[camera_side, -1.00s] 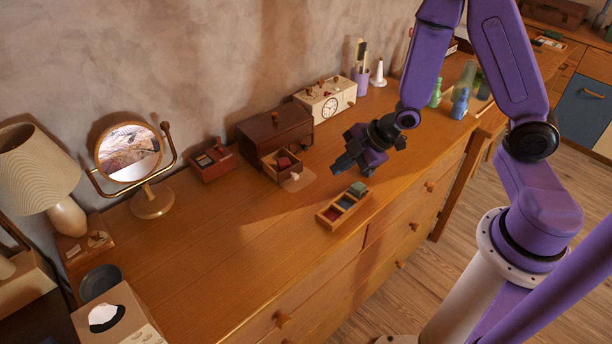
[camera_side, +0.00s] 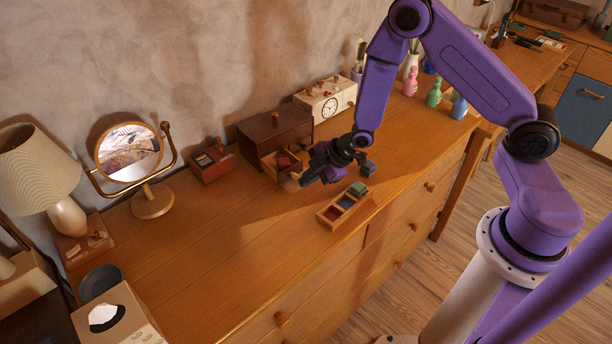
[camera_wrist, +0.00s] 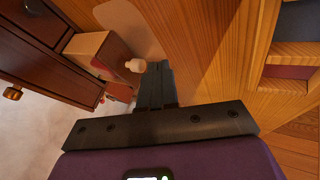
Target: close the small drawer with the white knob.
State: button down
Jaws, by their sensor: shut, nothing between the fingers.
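The small drawer (camera_side: 269,166) sticks out open from the front of the dark red-brown cabinet (camera_side: 288,137), with reddish things inside. In the wrist view the drawer (camera_wrist: 84,43) shows its pale wooden side and its white knob (camera_wrist: 136,65). My gripper (camera_side: 297,181) is low over the dresser top, just in front of the drawer, and partly hides its front in the side view. In the wrist view my gripper (camera_wrist: 156,70) is shut and empty, its fingertips close beside the white knob. I cannot tell whether they touch it.
A small red box (camera_side: 211,161) and a round mirror (camera_side: 131,153) stand to the left. The dresser top (camera_side: 230,245) is clear in front.

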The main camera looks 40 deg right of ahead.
aim_at(285, 160)
jog(key=shift+w, duration=0.5)
jog(key=shift+w, duration=0.1)
jog(key=w, duration=0.8)
jog(key=shift+w+d, duration=0.2)
jog(key=shift+d, duration=0.15)
jog(key=shift+s, duration=0.1)
jog(key=s, duration=0.4)
jog(key=shift+a, duration=0.2)
jog(key=v, duration=0.9)
jog(key=s+a+r+m+g+h, duration=0.2)
jog(key=s+a+r, duration=0.2)
jog(key=s+r, duration=0.7)
jog(key=s+d+r+g+h, duration=0.1)
jog(key=s+r+g, duration=0.1)
jog(key=s, duration=0.8)
jog(key=s+d+r+m+g, duration=0.1)
jog(key=s+d+r, duration=0.1)
jog(key=s, duration=0.8)
jog(key=shift+s+g+h, duration=0.3)
jog(key=shift+g+h, duration=0.1)
